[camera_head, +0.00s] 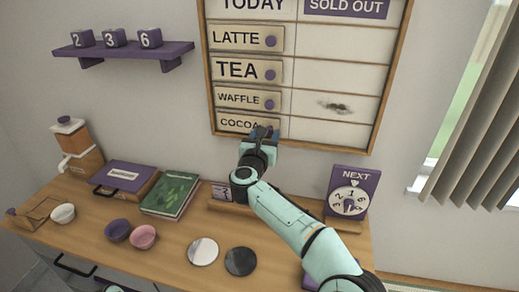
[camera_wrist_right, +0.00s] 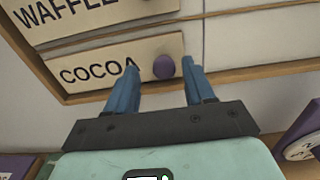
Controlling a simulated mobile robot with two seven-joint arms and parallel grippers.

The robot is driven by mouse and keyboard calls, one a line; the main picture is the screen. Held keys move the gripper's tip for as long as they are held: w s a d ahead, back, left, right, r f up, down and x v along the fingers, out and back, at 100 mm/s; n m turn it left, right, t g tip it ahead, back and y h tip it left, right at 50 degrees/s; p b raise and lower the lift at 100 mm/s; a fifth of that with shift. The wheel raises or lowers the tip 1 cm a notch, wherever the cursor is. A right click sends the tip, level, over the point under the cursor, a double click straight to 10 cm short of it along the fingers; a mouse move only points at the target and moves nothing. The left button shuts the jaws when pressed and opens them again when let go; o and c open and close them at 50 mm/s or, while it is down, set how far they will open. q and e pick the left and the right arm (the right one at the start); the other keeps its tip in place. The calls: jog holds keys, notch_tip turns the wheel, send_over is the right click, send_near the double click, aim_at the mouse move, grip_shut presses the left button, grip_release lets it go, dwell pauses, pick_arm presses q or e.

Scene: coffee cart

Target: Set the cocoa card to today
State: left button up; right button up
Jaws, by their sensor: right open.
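The cocoa card (camera_head: 236,122) is in the bottom row of the TODAY column on the wall board (camera_head: 330,45). In the right wrist view the card (camera_wrist_right: 95,70) shows its COCOA lettering and a round purple knob (camera_wrist_right: 164,67) at its right end. My right gripper (camera_head: 263,132) is at the card's right end. In the right wrist view the open fingers (camera_wrist_right: 161,78) stand on either side of the knob, with gaps visible. The knob is hidden behind the gripper in the head view.
Latte (camera_head: 235,38), tea (camera_head: 238,70) and waffle (camera_head: 236,98) cards sit above in the TODAY column. The SOLD OUT column holds no cards; a dark smudge (camera_head: 337,106) marks its waffle row. A purple NEXT dial (camera_head: 350,190) stands on the counter (camera_head: 300,268) at right.

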jog(key=b+v, duration=0.4)
jog(key=v, duration=0.8)
jog(key=shift+s+a+b, duration=0.2)
jog(key=shift+s+b, duration=0.1)
jog(key=shift+b, duration=0.05)
jog(key=shift+f, duration=0.15)
